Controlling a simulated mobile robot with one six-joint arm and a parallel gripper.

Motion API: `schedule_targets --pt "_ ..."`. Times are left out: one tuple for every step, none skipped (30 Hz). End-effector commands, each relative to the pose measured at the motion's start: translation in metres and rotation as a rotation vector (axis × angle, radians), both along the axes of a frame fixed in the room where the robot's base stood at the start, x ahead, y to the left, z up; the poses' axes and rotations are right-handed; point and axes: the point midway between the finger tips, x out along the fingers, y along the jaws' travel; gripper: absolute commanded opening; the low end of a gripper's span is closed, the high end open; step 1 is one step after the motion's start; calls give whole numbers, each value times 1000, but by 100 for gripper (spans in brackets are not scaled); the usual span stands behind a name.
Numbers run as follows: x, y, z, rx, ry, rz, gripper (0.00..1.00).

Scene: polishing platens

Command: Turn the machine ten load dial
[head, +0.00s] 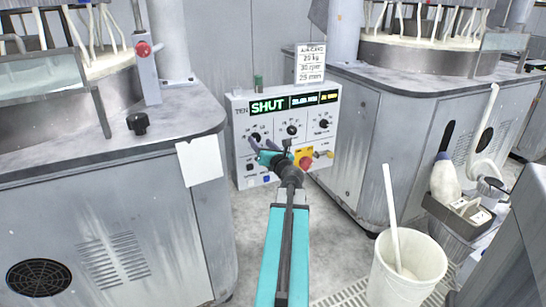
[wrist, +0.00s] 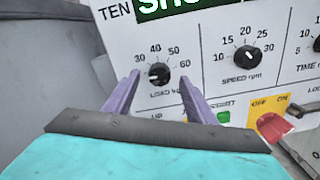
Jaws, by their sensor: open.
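The machine ten panel (head: 240,170) is a white box marked TEN with a green SHUT display (head: 268,106). Its load dial (wrist: 159,74) is a black knob labelled LOAD kg, with marks from 30 to 60 around its top. The white mark on the knob points left. In the head view the dial (head: 256,136) is at the panel's left, partly behind my gripper. My gripper (wrist: 158,82) is open, its two purple fingers either side of the dial's lower part as seen from the wrist. Contact cannot be told.
The speed dial (wrist: 247,59) is right of the load dial. Below are a green button (wrist: 223,116) and a red-and-yellow OFF/ON switch (wrist: 270,127). A card (head: 310,64) stands above the panel. Grey machine cabinets flank it. A white bucket (head: 408,270) stands on the floor at right.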

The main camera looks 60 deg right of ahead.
Motion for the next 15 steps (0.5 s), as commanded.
schedule_targets --pt "-6 6 0 0 0 0 51" --pt "-8 8 0 0 0 0 51" --pt "-12 10 0 0 0 0 51" --pt "-14 12 0 1 1 0 51" --pt "-17 14 0 0 0 0 51" --pt "-20 16 0 0 0 0 51" --pt "-23 18 0 0 0 -1 51" --pt "-26 20 0 0 0 -1 51" --pt "-29 22 0 0 0 -1 51" --pt "-32 24 0 0 0 -1 51" --pt "-34 27 0 1 1 0 51" --pt "-37 29 0 1 1 0 51" --pt "-40 31 0 1 1 0 51" --pt "-43 33 0 1 1 0 51" --pt "-46 35 0 1 1 -1 51"
